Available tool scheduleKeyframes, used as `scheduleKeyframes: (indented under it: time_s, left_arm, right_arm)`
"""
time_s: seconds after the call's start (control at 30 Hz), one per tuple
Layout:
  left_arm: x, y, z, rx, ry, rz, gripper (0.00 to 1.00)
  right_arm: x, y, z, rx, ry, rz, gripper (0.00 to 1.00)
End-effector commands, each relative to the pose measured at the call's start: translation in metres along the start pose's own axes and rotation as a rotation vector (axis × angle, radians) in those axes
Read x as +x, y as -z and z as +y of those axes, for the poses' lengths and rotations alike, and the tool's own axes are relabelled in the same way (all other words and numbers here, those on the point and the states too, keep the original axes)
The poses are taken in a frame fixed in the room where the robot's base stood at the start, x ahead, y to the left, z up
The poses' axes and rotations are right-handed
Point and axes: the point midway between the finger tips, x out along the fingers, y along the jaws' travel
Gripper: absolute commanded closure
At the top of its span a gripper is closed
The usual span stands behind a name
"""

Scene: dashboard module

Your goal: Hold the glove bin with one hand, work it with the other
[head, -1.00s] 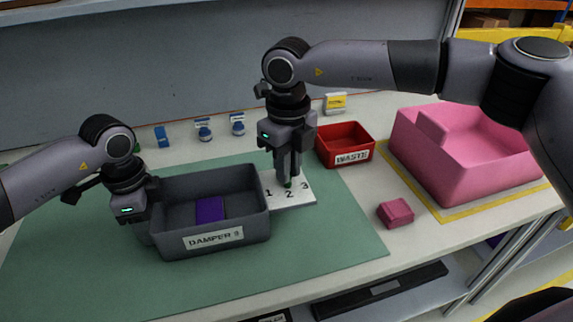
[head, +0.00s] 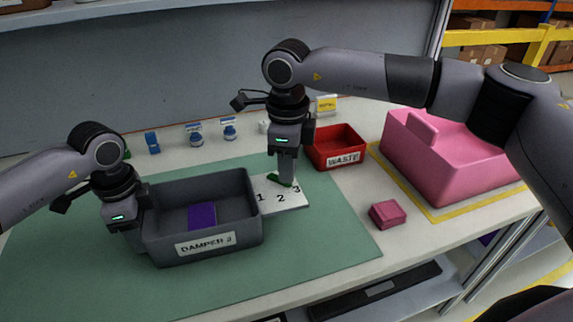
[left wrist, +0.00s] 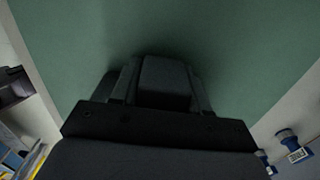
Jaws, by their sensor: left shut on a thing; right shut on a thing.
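The glove bin (head: 215,243) is the dark grey open box on the green mat, with a front label that seems to read DAMPER 3. A purple block (head: 202,215) lies inside it. My left gripper (head: 138,236) is shut on the bin's left wall; in the left wrist view its dark fingers (left wrist: 165,85) show over green mat, and the grip itself is unclear. My right gripper (head: 285,177) points down just right of the bin, shut on a small green piece (head: 280,180) low over the white card (head: 292,205) numbered 1, 2, 3. Whether the piece touches the card is unclear.
A red WASTE tray (head: 338,158) stands behind and right of the card. A large pink bin (head: 440,175) stands inside yellow tape at the right. A small pink block (head: 387,214) lies near the front edge. Small blue-and-white items (head: 195,137) line the back. The green mat (head: 300,255) is clear in front.

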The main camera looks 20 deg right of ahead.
Motion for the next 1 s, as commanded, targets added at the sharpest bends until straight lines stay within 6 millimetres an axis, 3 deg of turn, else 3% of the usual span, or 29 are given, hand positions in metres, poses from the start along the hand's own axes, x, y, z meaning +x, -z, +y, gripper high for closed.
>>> scheduleKeyframes:
  time_s: [0.47,0.5,0.57,0.87,1.0]
  left_arm:
    - [0.0,-0.001,0.0,-0.002,0.0,-0.003,1.0]
    - [0.0,-0.001,0.0,-0.002,0.0,-0.003,1.0]
    - [0.0,-0.001,0.0,-0.002,0.0,-0.003,1.0]
    - [0.0,0.0,0.0,-0.002,0.0,-0.001,1.0]
    - [0.0,0.0,0.0,-0.001,0.0,-0.001,1.0]
  right_arm:
    - [-0.001,0.0,0.0,-0.016,0.0,-0.001,1.0]
    - [-0.001,0.0,0.0,-0.015,0.0,-0.001,0.73]
    - [-0.001,0.0,0.0,-0.015,0.0,-0.001,0.57]
    - [-0.002,0.0,0.0,-0.014,0.0,0.0,0.57]
    - [-0.014,0.0,-0.001,-0.014,0.001,-0.002,0.57]
